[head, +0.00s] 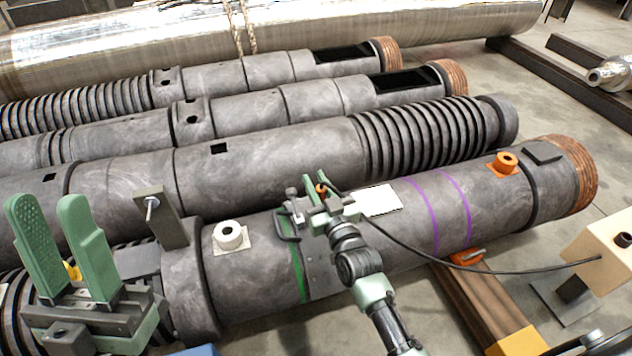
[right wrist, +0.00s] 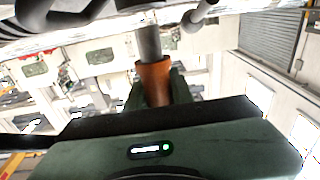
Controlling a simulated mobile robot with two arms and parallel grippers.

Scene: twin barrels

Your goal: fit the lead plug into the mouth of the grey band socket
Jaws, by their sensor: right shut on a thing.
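My right gripper (head: 320,198) is shut on the lead plug, whose orange body (head: 322,190) shows between its fingers above the near barrel. In the right wrist view the orange plug (right wrist: 155,82) sits in the jaws with a grey cylindrical end pointing away. A black cable (head: 450,262) runs from near this gripper to a beige box. On the near barrel are a cream socket (head: 230,236) on a square plate and an orange socket (head: 505,163). I cannot tell which is the grey band socket. My left gripper (head: 52,205) is open and empty, fingers upright, at the left.
The near barrel (head: 405,235) bears a green band, purple bands and a white label (head: 381,200). An upright bracket (head: 160,217) stands between my left gripper and the cream socket. The beige box (head: 605,250) is at the right. More barrels lie behind.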

